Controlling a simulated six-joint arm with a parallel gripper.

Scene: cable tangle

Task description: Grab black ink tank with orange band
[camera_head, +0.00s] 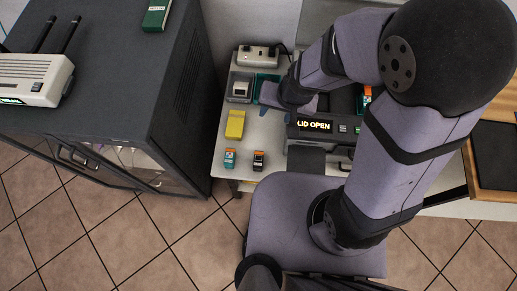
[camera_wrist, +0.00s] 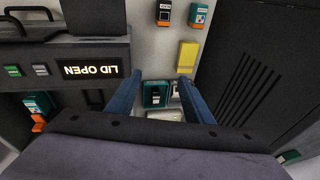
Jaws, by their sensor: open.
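The black ink tank with an orange band (camera_head: 259,160) stands on the white table near its front edge, beside a teal tank with an orange part (camera_head: 230,158). In the wrist view the black tank (camera_wrist: 164,13) is at the top edge, with the teal tank (camera_wrist: 198,15) to its right. My gripper (camera_wrist: 160,80) is open, its two blue fingers apart, over a teal tray (camera_wrist: 145,96) that holds a small dark item. It is well away from the black tank.
A yellow box (camera_head: 235,124) lies between the trays and the tanks. A grey tray (camera_head: 231,93) holds a pale item. The printer showing LID OPEN (camera_head: 314,125) stands right, a dark cabinet (camera_head: 120,75) left. A power strip (camera_head: 258,55) is at the back.

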